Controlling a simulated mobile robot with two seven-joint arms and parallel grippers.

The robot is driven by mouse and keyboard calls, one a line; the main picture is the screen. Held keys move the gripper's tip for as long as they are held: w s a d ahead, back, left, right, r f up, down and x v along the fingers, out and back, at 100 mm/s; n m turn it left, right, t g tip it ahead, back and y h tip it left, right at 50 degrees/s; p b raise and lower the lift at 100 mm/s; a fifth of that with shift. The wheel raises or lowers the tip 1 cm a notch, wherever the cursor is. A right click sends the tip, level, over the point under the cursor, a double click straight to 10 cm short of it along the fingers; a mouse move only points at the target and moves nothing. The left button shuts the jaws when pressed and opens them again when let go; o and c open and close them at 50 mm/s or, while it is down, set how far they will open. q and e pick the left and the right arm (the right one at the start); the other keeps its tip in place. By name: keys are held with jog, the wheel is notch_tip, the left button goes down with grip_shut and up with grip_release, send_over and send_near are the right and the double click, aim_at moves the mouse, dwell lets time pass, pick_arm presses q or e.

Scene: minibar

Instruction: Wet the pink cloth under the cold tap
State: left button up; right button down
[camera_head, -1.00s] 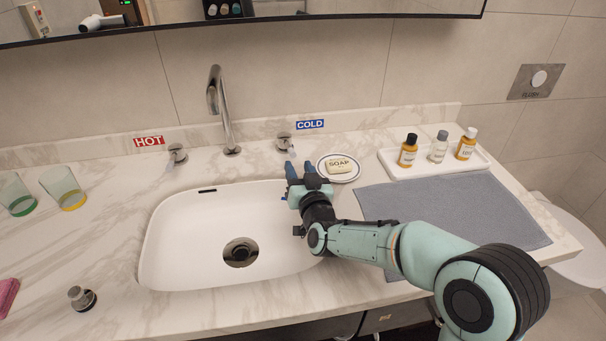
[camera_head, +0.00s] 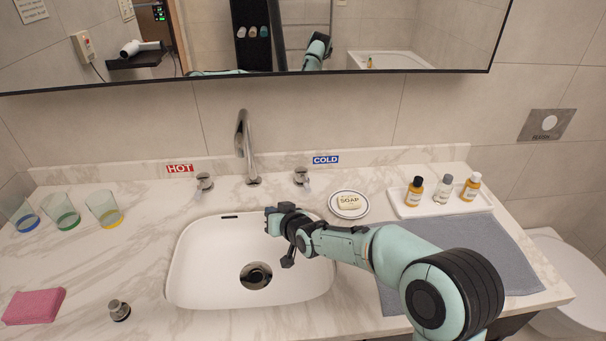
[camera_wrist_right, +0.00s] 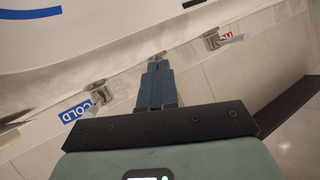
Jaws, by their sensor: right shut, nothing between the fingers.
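The pink cloth (camera_head: 34,306) lies flat on the counter at the far left front. The cold tap's handle (camera_head: 301,177) stands right of the curved spout (camera_head: 243,140), below the blue COLD label (camera_head: 326,159). I see no water stream under the spout. My right gripper (camera_head: 272,213) is above the back right part of the basin, in front of the taps and apart from the cold handle. In the wrist view its fingers (camera_wrist_right: 155,84) are together and empty, with the cold handle (camera_wrist_right: 98,91) to their left. My left gripper is out of view.
The white basin (camera_head: 205,265) has an open drain (camera_head: 256,276). A soap dish (camera_head: 349,213), a bottle tray (camera_head: 405,207) and a grey mat (camera_head: 500,260) are on the right. Several glasses (camera_head: 104,209) stand at the left. A metal knob (camera_head: 119,310) is near the cloth.

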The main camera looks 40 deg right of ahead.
jog(key=w+a+g+p, duration=0.1)
jog(key=a+g+p, duration=0.1)
jog(key=g+p, duration=0.3)
jog(key=m+g+h+p, duration=0.2)
jog(key=g+h+p, duration=0.45)
jog(key=p, duration=0.35)
send_near(304, 182)
jog(key=s+a, duration=0.1)
jog(key=a, duration=0.3)
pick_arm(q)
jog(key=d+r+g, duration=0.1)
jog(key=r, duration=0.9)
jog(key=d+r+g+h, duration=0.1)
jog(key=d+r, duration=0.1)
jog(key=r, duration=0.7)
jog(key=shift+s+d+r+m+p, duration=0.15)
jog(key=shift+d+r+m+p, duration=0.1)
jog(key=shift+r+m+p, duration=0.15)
pick_arm(e)
jog(key=s+x, duration=0.1)
jog(key=x, duration=0.8)
jog(key=shift+w+d+r, duration=0.15)
jog(key=shift+w+d, duration=0.2)
jog(key=shift+w, duration=0.05)
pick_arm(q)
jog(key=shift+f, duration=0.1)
pick_arm(e)
jog(key=shift+t, duration=0.25)
